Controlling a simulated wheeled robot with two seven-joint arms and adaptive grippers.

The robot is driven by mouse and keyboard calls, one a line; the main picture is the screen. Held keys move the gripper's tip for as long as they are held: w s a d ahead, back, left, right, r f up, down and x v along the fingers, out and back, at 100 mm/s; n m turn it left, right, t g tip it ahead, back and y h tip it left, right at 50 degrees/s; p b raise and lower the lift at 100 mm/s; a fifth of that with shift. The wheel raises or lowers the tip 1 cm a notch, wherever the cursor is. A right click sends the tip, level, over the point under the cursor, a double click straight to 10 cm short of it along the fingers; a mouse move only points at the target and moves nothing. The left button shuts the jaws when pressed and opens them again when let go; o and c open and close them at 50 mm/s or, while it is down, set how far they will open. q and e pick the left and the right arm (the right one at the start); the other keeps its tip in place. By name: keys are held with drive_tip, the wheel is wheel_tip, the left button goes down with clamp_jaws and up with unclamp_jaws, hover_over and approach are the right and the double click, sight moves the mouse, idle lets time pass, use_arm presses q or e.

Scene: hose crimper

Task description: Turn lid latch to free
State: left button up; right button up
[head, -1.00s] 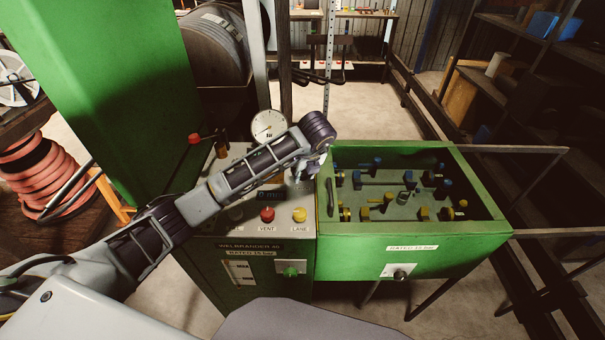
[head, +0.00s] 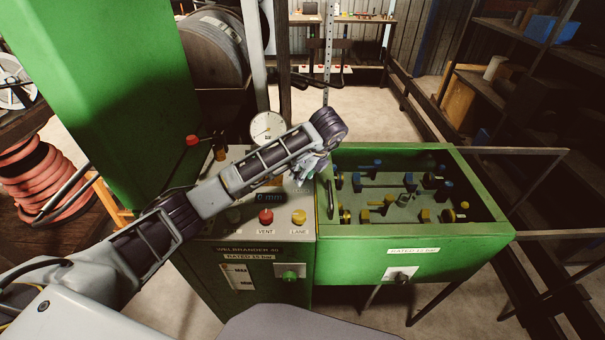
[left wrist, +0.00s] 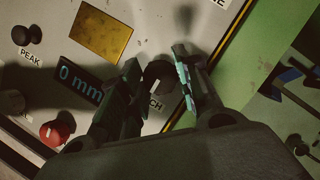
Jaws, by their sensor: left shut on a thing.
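The lid latch is a dark round knob (left wrist: 156,77) with a pale pointer line on the control panel, with a partly covered label ending in "CH" beside it. My left gripper (left wrist: 158,80) has one finger on each side of the knob and is shut on it. In the head view my left gripper (head: 305,178) is low over the panel's right side, and the arm and wrist hide the knob there. My right gripper is not in view.
A green open-topped box (head: 450,250) with several fittings stands close on the right. A tall green cabinet (head: 110,90) stands left.

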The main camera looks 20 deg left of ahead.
use_arm(q)
drive_tip(key=o, duration=1)
drive_tip(key=v, duration=1.2)
idle(0.8)
idle(0.3)
idle(0.4)
